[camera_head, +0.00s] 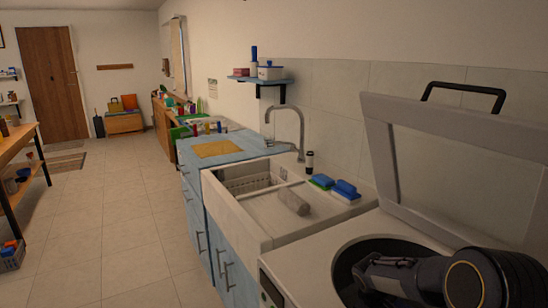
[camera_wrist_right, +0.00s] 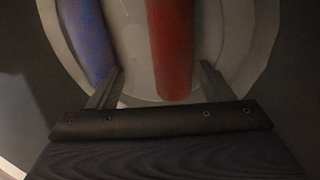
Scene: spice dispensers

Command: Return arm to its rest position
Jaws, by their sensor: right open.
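My right arm reaches from the lower right in the head view, with its gripper (camera_head: 368,272) at the round opening of a white top-loading machine (camera_head: 300,262). In the right wrist view the right gripper (camera_wrist_right: 161,69) is open, its two fingers apart. A red cylinder-like item (camera_wrist_right: 171,40) shows between the fingers, with visible gaps on both sides. A blue item (camera_wrist_right: 88,40) lies left of it, near the left finger. Both show against a round grey surface (camera_wrist_right: 125,30). Whether a finger touches either is unclear. My left gripper is not in view.
The machine's raised lid (camera_head: 440,165) with a black handle stands behind my arm. A white sink (camera_head: 240,205) with a tall faucet (camera_head: 300,125) is to the left. Blue sponges (camera_head: 345,188) lie by the sink. The tiled floor (camera_head: 120,220) at left is clear.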

